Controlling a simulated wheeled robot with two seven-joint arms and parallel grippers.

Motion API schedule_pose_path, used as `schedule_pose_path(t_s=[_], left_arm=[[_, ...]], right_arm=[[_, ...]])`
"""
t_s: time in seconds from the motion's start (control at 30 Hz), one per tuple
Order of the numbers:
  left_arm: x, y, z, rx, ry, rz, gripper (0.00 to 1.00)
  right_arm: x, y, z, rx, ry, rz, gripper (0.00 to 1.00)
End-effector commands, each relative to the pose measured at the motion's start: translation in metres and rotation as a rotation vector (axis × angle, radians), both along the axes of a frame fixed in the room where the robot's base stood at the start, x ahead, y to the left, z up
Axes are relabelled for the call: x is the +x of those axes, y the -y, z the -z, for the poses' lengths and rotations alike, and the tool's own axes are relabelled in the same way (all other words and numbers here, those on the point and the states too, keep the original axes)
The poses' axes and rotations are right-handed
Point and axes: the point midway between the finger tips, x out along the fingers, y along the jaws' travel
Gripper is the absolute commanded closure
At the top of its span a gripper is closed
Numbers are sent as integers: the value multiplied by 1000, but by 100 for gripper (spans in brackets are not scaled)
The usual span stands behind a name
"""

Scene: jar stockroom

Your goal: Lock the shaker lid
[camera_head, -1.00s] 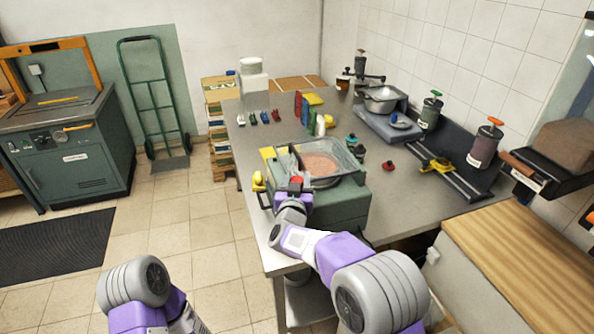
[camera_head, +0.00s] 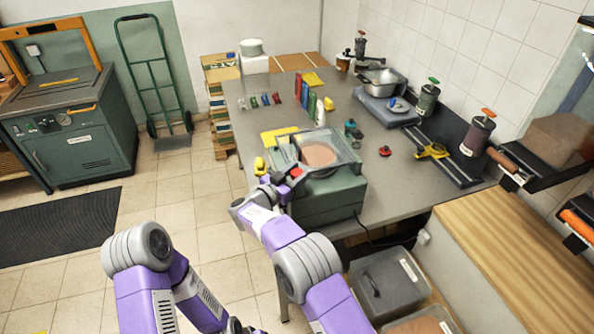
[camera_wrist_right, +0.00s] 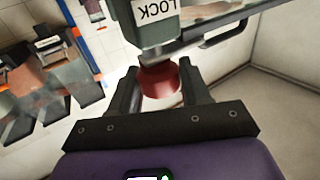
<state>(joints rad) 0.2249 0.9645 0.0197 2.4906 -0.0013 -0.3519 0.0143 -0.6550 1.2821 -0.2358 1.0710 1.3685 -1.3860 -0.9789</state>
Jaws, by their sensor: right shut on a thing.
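The shaker (camera_head: 330,195) is a green box machine at the near edge of the grey table, with a clear lid (camera_head: 340,145) over a round pinkish-brown content. A red knob (camera_head: 297,172) shows at its front left corner. In the right wrist view the red knob (camera_wrist_right: 160,80) sits between the two dark fingers, below an upside-down LOCK label (camera_wrist_right: 158,12). My right gripper (camera_head: 287,177) is shut on this knob; its fingers (camera_wrist_right: 160,90) flank it. My left arm is at the lower left, with its gripper out of view. Whether the lid is latched cannot be told.
A yellow object (camera_head: 260,166) stands just left of the shaker. A small red knob-like piece (camera_head: 385,151), a teal piece (camera_head: 350,127) and coloured upright plates (camera_head: 304,95) stand behind it. A wooden bench (camera_head: 500,250) and grey bins (camera_head: 392,285) are at the right.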

Motion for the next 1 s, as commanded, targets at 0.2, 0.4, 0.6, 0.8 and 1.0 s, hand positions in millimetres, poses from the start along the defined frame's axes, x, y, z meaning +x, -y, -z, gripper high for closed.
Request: schedule_pose_path(t_s=[0.2,0.4,0.6,0.8,1.0], left_arm=[[0,0,-1,0,0,0,57],[0,0,-1,0,0,0,57],[0,0,-1,0,0,0,57],[0,0,-1,0,0,0,57],[0,0,-1,0,0,0,57]], right_arm=[[1,1,-3,-1,6,17,84],[1,1,-3,-1,7,17,84],[1,1,-3,-2,6,17,38],[1,1,-2,-1,4,16,33],[-4,-4,-1,-1,2,13,33]])
